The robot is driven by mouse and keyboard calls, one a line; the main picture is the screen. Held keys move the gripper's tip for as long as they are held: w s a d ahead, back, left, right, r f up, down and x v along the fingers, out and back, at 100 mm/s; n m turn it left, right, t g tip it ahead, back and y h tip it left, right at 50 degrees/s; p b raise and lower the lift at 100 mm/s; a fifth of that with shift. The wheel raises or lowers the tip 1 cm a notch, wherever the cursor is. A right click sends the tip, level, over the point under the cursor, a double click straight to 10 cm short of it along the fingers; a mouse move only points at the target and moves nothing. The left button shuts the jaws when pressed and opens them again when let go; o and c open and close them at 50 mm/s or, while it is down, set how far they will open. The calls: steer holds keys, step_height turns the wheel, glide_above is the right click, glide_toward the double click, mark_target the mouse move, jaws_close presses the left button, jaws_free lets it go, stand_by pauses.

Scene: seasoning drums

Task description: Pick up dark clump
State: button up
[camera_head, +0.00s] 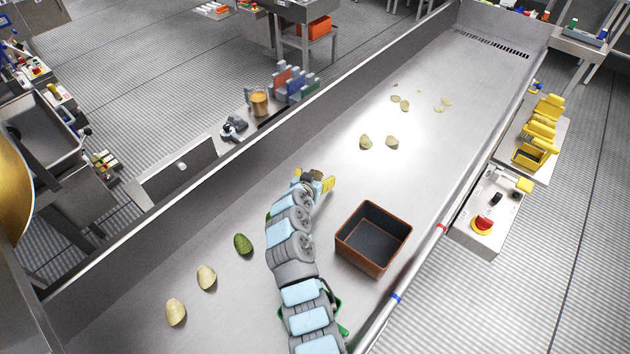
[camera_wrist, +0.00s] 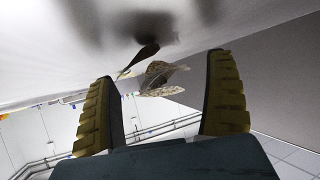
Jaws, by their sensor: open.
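The dark clump is a brownish, speckled piece (camera_wrist: 160,74) in the wrist view, between and beyond the fingertips of my gripper (camera_wrist: 163,70). A thin dark piece (camera_wrist: 143,55) shows right beside it; I cannot tell whether it is part of the clump. In the head view the clump (camera_head: 317,174) is a small brown patch at the tip of my gripper (camera_head: 314,181), on the metal conveyor tray. My gripper's yellow fingers are spread apart, with a gap on both sides of the clump.
A brown-rimmed dark bin (camera_head: 373,238) stands right of my arm. A green chip (camera_head: 243,244) and pale chips (camera_head: 206,277) lie to the left. More pale chips (camera_head: 365,142) lie further up the tray. The tray's raised left wall (camera_head: 190,190) runs near my gripper.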

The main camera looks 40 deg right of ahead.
steer(key=c, duration=0.8)
steer(key=shift+r, duration=0.1)
